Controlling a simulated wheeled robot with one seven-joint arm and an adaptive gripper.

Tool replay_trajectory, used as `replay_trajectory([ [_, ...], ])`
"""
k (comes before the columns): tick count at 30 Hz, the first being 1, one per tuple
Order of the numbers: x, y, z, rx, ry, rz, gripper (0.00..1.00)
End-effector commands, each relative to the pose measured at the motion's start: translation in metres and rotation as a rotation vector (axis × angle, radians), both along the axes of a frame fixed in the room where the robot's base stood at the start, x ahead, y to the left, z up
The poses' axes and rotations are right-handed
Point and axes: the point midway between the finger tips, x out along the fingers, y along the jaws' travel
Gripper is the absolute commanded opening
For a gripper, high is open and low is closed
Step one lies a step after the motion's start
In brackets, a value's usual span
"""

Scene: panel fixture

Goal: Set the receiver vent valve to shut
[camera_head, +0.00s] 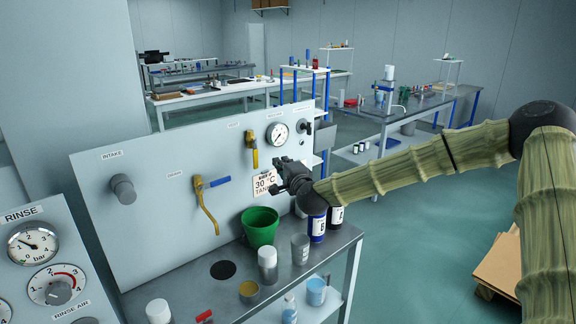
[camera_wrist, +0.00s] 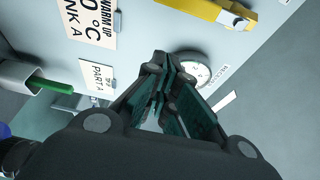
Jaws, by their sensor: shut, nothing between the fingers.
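A valve with a yellow lever (camera_head: 254,155) sits on the grey panel (camera_head: 150,215), left of a round gauge. Its lever hangs nearly straight down. The small label above it is too blurred to read, so I cannot tell for sure that it is the receiver vent valve. A yellow lever (camera_wrist: 195,10) also crosses the top of the wrist view. My gripper (camera_head: 278,168) is in front of the panel, below the gauge and right of the yellow lever, apart from it. In the wrist view its fingers (camera_wrist: 160,78) are together and empty, with the gauge (camera_wrist: 193,70) behind them.
A grey knob (camera_head: 123,189) is under INTAKE. A tag (camera_head: 265,185) hangs beside my gripper. Below stand a green bucket (camera_head: 260,228), bottles (camera_head: 317,226) and cans on the bench (camera_head: 225,293).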

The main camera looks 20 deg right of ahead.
Motion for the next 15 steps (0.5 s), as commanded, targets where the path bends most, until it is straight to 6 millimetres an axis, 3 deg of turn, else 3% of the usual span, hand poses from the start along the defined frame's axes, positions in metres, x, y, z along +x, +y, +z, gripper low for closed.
replay_trajectory([
  [10, 0.044, -0.001, 0.001, -0.001, 0.0, -0.003, 0.0],
  [15, 0.037, 0.014, 0.001, 0.0, 0.001, -0.002, 0.0],
])
